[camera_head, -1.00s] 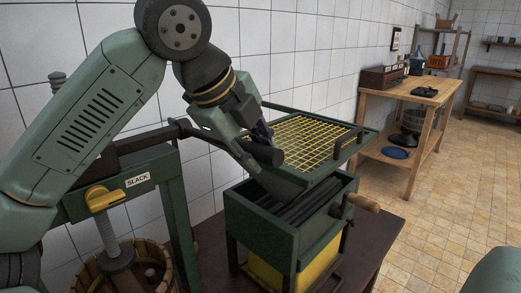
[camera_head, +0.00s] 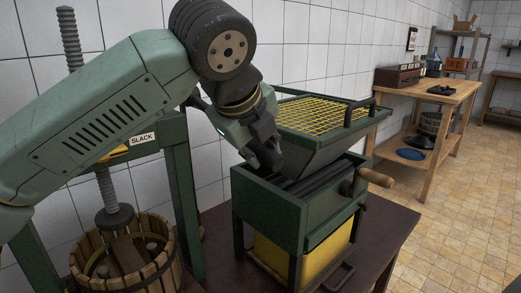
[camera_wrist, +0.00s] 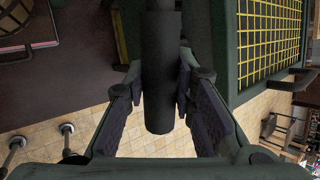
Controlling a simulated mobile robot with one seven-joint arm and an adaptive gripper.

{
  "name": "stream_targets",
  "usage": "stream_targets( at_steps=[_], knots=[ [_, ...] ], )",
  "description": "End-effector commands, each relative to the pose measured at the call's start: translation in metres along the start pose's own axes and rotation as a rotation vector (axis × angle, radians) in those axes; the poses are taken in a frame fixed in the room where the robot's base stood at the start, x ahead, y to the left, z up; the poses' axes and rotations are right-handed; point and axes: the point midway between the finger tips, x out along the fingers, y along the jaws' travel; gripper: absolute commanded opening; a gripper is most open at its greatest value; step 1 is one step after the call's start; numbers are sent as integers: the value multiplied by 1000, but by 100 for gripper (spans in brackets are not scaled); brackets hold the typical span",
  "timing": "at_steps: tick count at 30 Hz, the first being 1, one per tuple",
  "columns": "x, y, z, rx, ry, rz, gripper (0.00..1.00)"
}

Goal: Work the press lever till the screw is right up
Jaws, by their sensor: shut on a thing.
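The press has a green frame (camera_head: 178,185) with a SLACK label (camera_head: 142,139) on its beam. Its grey screw (camera_head: 70,38) stands upright, its top well above the beam. At its lower end is a round dark foot (camera_head: 115,215) at about rim height of the slatted wooden basket (camera_head: 166,262). My gripper (camera_head: 262,150) is right of the press frame, by the crusher hopper. In the wrist view my gripper (camera_wrist: 160,100) is shut around the dark cylindrical lever grip (camera_wrist: 158,75). In the head view my arm hides most of the lever and part of the yellow piece (camera_head: 140,151).
A green crusher (camera_head: 270,213) with a yellow-mesh hopper (camera_head: 315,115) and a wooden-handled crank (camera_head: 376,177) stands close to my gripper, on a dark table (camera_head: 385,225). A tiled wall is behind. A wooden bench (camera_head: 425,93) is farther back; the floor at right is clear.

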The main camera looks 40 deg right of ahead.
Motion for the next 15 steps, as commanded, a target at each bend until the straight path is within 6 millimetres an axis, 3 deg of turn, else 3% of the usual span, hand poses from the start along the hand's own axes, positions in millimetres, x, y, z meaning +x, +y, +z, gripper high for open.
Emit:
stream_targets(
  at_steps=[3,4,13,15],
  knots=[
    [1,2,-2,2,5,6,0],
    [1,2,-2,2,5,6,24],
    [0,1,-1,0,3,3,44],
    [0,1,-1,-1,3,3,44]
  ],
)
